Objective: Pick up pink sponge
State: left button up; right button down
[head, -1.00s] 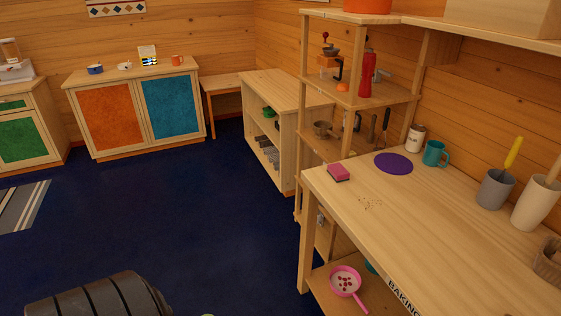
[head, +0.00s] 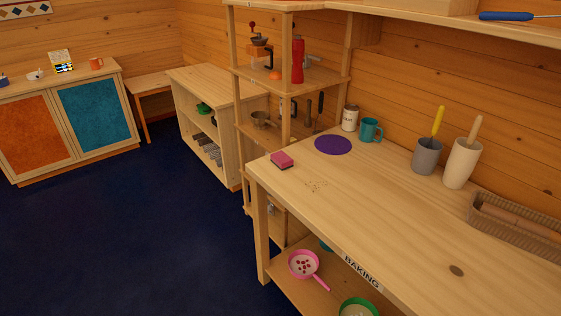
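The pink sponge (head: 282,159) has a dark underside and lies on the wooden counter (head: 380,213), near its far left corner. Some brown crumbs lie on the counter just in front of it. Neither of my grippers is in the head view, and nothing touches the sponge.
A purple round mat (head: 333,145), a white canister (head: 350,118), a teal mug (head: 371,130), a grey pot (head: 427,157), a cream pot (head: 461,163) and a basket (head: 520,226) stand along the back. A pink pan (head: 304,265) sits below. Blue floor (head: 130,235) is clear at left.

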aim_at(279, 159)
jog(key=z, duration=0.25)
jog(key=i+j+z, duration=0.4)
jog(key=j, duration=0.2)
jog(key=j+z, duration=0.25)
jog(key=i+j+z, duration=0.2)
jog(key=j, duration=0.25)
